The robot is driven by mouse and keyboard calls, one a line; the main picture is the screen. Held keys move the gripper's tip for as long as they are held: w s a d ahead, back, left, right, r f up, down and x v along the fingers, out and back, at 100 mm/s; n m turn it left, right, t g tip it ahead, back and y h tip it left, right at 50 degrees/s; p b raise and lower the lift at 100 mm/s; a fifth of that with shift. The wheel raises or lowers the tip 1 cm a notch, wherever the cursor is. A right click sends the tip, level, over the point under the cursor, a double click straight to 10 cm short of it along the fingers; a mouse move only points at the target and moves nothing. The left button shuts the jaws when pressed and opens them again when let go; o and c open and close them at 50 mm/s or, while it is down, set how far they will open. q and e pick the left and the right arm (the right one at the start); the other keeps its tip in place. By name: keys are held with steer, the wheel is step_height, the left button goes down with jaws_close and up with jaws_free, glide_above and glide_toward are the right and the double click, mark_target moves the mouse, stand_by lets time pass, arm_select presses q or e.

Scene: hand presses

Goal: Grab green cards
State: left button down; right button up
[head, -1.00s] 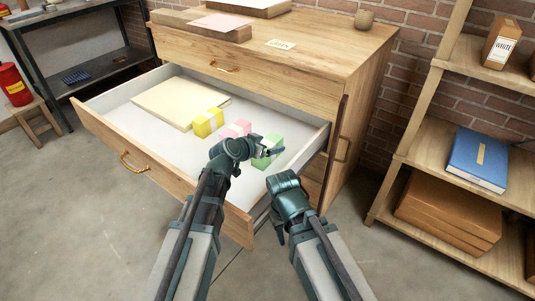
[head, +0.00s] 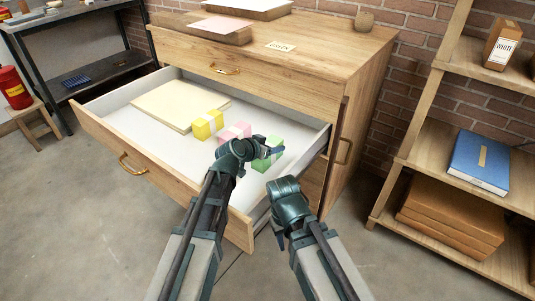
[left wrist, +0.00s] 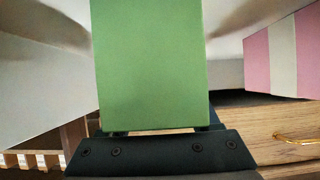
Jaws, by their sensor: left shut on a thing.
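The green cards (head: 262,163) are a banded block at the right end of the open drawer (head: 178,140). My left gripper (head: 272,153) is shut on them, and its jaws partly cover the block. In the left wrist view the green cards (left wrist: 152,65) fill the middle, directly in front of the gripper (left wrist: 158,133). My right gripper (head: 284,187) hangs outside the drawer's front right corner. Its fingers are hidden, so its opening does not show.
Pink cards (head: 235,131) and yellow cards (head: 207,124) stand left of the green ones. Cream sheets (head: 180,104) lie at the drawer's left. A shelf (head: 455,150) with a blue book (head: 479,162) stands at right. The drawer's front middle is bare.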

arm_select(q)
steer(key=shift+r, duration=0.1)
step_height(320, 180, up, 10)
steer(key=p, duration=1)
